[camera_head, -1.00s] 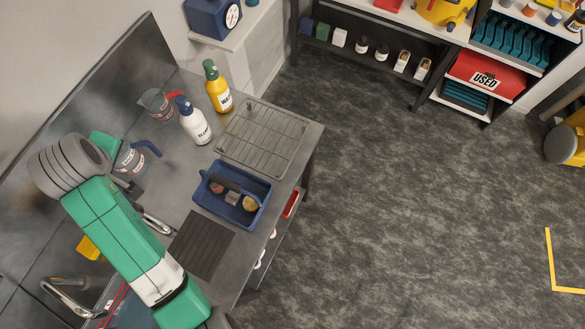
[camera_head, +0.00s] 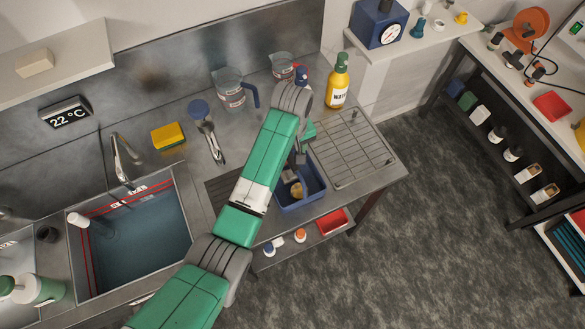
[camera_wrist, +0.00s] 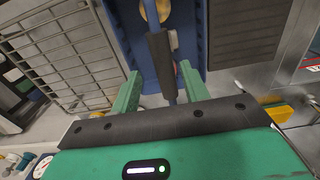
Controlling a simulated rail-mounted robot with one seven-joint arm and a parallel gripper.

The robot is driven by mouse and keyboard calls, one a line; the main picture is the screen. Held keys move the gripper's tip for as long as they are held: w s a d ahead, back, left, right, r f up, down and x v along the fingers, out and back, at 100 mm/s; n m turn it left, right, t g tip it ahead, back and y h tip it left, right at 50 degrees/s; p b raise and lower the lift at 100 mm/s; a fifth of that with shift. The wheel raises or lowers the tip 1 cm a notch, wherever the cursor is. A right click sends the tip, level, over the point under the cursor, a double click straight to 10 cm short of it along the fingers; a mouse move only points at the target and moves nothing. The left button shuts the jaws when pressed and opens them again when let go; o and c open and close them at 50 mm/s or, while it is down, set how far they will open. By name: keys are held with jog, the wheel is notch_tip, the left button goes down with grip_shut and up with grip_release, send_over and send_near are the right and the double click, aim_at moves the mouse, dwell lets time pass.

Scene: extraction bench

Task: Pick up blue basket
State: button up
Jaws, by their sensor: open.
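The blue basket (camera_head: 304,203) stands on the steel bench between the drying rack and the dark ribbed mat, partly hidden by my arm in the head view. A round yellowish item (camera_head: 296,190) lies in it. In the wrist view the basket (camera_wrist: 124,30) fills the top middle, with its dark handle grip (camera_wrist: 161,58) running lengthwise. My gripper (camera_wrist: 161,88) is open, its two green fingers on either side of the handle's line, with gaps on both sides. How far the fingertips are from the handle in depth is unclear.
A wire drying rack (camera_head: 349,150) stands right of the basket. A yellow bottle (camera_head: 338,82) and jugs (camera_head: 230,90) stand behind. The sink (camera_head: 135,235) is at left. A lower shelf below the bench front holds a red tray (camera_head: 332,222).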

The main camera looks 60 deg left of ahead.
aim_at(290, 161)
jog(key=f, duration=0.4)
jog(key=shift+s+d+f, duration=0.1)
jog(key=shift+s+f, duration=0.2)
jog(key=shift+s, duration=0.05)
grip_shut()
jog(key=shift+r, duration=0.1)
